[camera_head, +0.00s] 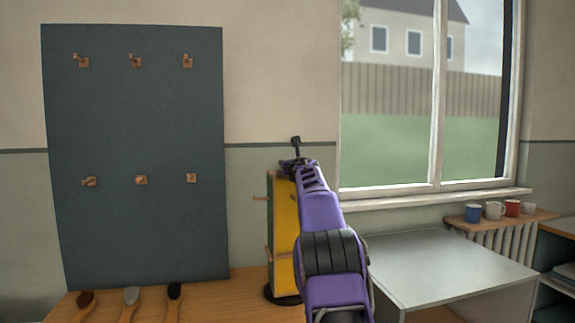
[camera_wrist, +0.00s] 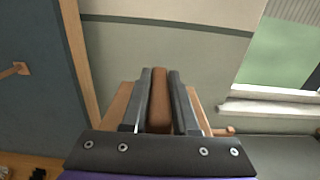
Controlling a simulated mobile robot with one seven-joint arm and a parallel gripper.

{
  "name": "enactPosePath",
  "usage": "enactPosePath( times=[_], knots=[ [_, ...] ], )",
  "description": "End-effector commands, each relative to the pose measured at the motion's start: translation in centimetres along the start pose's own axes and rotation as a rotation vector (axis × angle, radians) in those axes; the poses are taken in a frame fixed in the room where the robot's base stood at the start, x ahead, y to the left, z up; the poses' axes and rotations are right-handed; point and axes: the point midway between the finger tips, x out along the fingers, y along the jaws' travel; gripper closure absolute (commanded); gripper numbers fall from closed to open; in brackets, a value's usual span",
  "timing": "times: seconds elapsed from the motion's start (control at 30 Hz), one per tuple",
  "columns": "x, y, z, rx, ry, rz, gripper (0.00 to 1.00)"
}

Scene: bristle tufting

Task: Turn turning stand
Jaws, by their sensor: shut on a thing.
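The turning stand (camera_head: 284,225) is an upright post with a yellow face, wooden pegs at its side and a round dark base, on the wooden table. My purple arm covers its right part in the head view. My gripper (camera_head: 296,150) is at the top of the stand. In the wrist view my gripper (camera_wrist: 160,76) has its two dark fingers closed on either side of a brown upright piece (camera_wrist: 159,102), seemingly the stand's top grip. Pale wooden parts of the stand (camera_wrist: 208,100) show beyond the fingers.
A dark board (camera_head: 135,230) with several wooden pegs stands at the left. Three brushes (camera_head: 130,298) lie on the wooden table (camera_head: 225,290) before it. A grey table (camera_head: 455,265) at the right is bare. Mugs (camera_head: 493,210) stand on a shelf under the window.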

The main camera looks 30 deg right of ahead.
Motion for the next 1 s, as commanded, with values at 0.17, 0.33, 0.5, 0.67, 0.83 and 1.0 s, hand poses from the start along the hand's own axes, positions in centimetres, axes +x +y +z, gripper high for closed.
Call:
enactPosePath(
  times=[0.17,0.33,0.5,0.67,0.83,1.0],
  knots=[
    [0.0,0.0,-0.2,0.001,0.002,0.001,1.00],
    [0.0,0.0,-0.1,0.001,0.002,0.000,0.47],
    [0.0,0.0,-0.1,0.000,0.001,0.000,0.43],
    [0.0,0.0,0.0,0.001,0.000,0.000,0.43],
    [-0.6,-0.4,0.1,0.005,-0.003,-0.003,0.43],
    [-2.1,-0.5,0.1,0.008,-0.004,-0.004,0.43]
  ],
)
